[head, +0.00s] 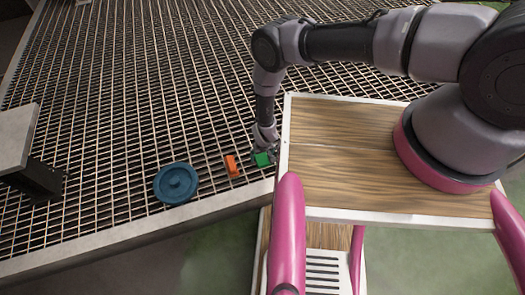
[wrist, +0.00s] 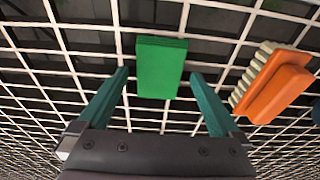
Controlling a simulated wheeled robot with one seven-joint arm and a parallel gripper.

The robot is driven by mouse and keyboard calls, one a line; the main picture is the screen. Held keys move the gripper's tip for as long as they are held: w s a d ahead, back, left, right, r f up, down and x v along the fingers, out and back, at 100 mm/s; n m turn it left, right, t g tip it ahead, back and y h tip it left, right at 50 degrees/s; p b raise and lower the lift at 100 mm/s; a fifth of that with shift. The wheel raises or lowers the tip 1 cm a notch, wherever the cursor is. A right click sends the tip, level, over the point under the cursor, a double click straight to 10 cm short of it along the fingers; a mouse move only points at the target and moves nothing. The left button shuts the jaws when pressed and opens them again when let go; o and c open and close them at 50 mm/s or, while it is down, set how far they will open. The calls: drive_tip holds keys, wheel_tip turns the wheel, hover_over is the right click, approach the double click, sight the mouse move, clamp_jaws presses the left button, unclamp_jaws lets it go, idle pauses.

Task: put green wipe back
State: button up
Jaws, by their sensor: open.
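The green wipe (head: 262,159) is a small green block lying on the metal grating, just left of my wooden deck in the head view. In the wrist view the green wipe (wrist: 161,67) lies ahead of my gripper, roughly centred between the fingertips. My gripper (wrist: 160,75) is open, with one teal finger on each side and empty space between them. The fingertips reach about the near part of the wipe; I cannot tell whether they touch it. In the head view my gripper (head: 264,146) is directly above the wipe and partly hides it.
An orange brush (wrist: 275,88) with pale bristles lies close to the right of the wipe in the wrist view; the head view shows the brush (head: 232,166) too. A round blue dish (head: 176,183) sits farther left. A grey block-like fixture (head: 25,140) stands at the left edge.

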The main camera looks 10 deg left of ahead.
sight(263, 162)
wheel_tip(263, 162, up, 11)
drive_tip(key=s, duration=0.1)
drive_tip(key=shift+s+d, duration=0.35)
